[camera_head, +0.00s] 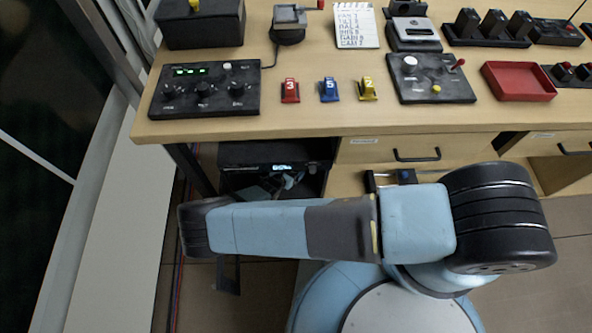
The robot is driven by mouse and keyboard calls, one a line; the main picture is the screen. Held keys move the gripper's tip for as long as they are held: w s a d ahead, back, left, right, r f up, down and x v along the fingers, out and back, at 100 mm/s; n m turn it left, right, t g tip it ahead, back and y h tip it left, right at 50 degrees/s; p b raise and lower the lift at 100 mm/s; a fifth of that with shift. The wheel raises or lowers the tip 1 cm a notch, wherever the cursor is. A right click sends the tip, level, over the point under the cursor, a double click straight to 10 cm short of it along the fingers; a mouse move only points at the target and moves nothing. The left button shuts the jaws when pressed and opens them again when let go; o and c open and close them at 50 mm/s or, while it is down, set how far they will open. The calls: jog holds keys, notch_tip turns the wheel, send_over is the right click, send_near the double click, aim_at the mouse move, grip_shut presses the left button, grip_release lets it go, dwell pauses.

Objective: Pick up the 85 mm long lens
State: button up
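I cannot make out any lens marked 85 mm. Three black upright pieces (493,23) stand in a dark holder at the back right of the desk; they are too small to tell whether they are lenses. My blue and black arm lies folded across the lower middle of the view, in front of the desk and below its top. I cannot make out my gripper's fingers. Small bluish parts show just above the arm, before the dark shelf, but I cannot tell what they are.
The wooden desk (310,118) holds a control box (205,88), red (290,91), blue (329,90) and yellow (368,89) numbered pieces, a joystick panel (430,80), a red tray (517,82) and a notepad (355,25). A drawer (415,149) is below. The front edge strip is bare.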

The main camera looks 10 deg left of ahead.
jog(key=x, duration=0.4)
jog(key=shift+w+d+f, duration=0.15)
jog(key=shift+w, duration=0.2)
jog(key=shift+c, duration=0.2)
jog(key=c, duration=1.3)
jog(key=shift+c, duration=0.2)
